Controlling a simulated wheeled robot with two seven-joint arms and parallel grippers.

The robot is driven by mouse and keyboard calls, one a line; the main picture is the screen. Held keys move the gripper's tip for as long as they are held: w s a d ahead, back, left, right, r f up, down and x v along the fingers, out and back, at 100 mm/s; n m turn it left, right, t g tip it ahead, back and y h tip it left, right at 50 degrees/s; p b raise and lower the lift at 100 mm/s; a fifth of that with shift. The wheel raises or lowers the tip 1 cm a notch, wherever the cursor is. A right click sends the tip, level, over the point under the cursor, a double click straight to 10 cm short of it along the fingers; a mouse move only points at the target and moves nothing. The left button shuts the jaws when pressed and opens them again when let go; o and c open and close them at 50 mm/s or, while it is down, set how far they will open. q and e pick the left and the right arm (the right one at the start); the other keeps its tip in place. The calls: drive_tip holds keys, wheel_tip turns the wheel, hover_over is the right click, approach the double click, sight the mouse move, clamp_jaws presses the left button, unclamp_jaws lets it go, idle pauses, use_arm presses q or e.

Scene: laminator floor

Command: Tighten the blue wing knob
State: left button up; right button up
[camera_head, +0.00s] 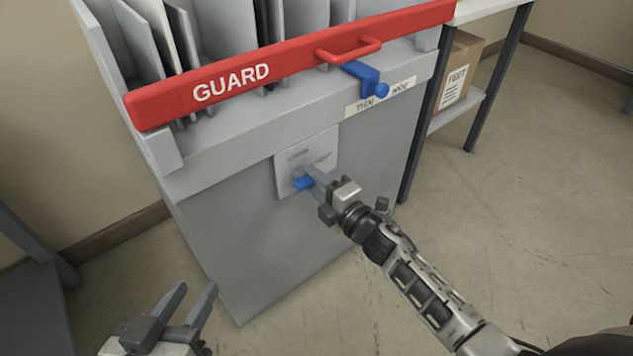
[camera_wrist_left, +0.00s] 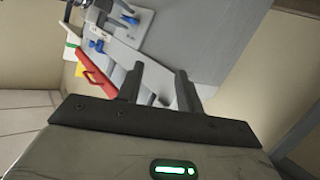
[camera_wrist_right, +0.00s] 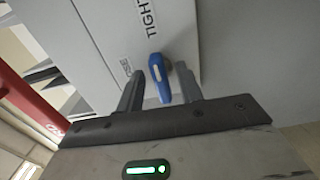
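The blue wing knob (camera_head: 303,183) sits on a pale plate (camera_head: 286,166) on the grey cabinet's front. In the right wrist view the knob (camera_wrist_right: 158,78) has a pale stripe, and its wing lies lengthwise between my fingers. "TIGHT" is printed on the plate (camera_wrist_right: 110,22); a second label is partly hidden by a finger. My right gripper (camera_head: 313,178) is open around the knob, with a narrow gap on each side. My left gripper (camera_head: 197,290) is open and empty, low in front of the cabinet; its fingers also show in the left wrist view (camera_wrist_left: 158,78).
A red bar marked GUARD (camera_head: 290,66) with a handle crosses the cabinet top, in front of upright grey dividers. A blue latch (camera_head: 367,80) hangs beside it. A table with a cardboard box (camera_head: 460,72) on its shelf stands at right. The floor at right is clear.

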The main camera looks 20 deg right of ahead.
drive_tip(key=shift+s, duration=0.1)
